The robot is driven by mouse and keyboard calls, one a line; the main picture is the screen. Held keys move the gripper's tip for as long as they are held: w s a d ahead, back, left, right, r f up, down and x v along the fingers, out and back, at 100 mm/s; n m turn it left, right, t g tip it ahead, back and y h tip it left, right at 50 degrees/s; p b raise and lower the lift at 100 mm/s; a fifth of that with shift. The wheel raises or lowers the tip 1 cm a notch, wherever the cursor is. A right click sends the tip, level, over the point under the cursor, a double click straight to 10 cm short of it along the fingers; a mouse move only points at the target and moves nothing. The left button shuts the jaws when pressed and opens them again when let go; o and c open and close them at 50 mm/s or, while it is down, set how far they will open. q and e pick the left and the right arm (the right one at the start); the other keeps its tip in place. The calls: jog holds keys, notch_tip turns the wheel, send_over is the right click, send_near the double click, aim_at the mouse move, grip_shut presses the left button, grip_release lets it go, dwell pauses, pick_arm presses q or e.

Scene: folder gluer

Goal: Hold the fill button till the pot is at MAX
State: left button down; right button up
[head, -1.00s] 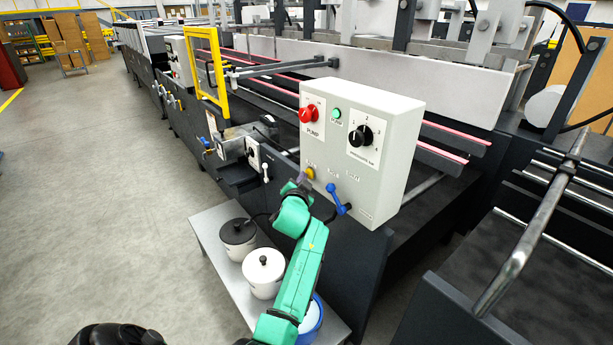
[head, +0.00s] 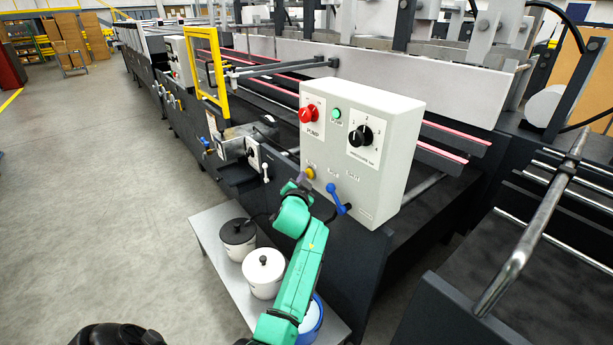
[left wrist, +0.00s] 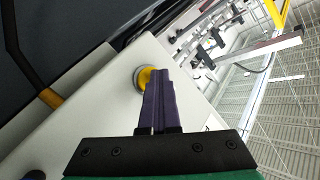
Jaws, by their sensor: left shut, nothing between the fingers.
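The yellow button (head: 310,172) is at the lower left of the front of the grey control box (head: 390,190). It also shows in the left wrist view (left wrist: 143,78), round with a grey collar. My left gripper (head: 302,179) is shut and empty, its purple fingertips (left wrist: 158,73) right at the button and overlapping its edge in the picture. I cannot tell whether they touch or press it. The button's label is too small to read. No pot level or MAX mark can be made out.
The box carries a red knob (head: 309,114), a green button (head: 337,113), a black dial (head: 361,135) and a blue lever (head: 338,199). A black-lidded pot (head: 238,236), a white-lidded pot (head: 263,272) and a blue container (head: 314,320) stand on a grey low table (head: 207,228).

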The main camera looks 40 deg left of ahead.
dwell(0.8)
pick_arm(q)
jog(key=shift+s+a+p, duration=0.25)
jog(key=shift+s+p, duration=0.5)
jog(key=shift+s, duration=0.1)
jog(key=s+p, duration=0.1)
jog(key=s+a+p, duration=0.1)
jog(key=s, duration=0.1)
jog(key=s+p, duration=0.1)
jog(key=shift+s+a+p, duration=0.25)
jog(key=shift+s+p, duration=0.1)
jog(key=shift+s, duration=0.05)
jog(key=shift+f, duration=0.1)
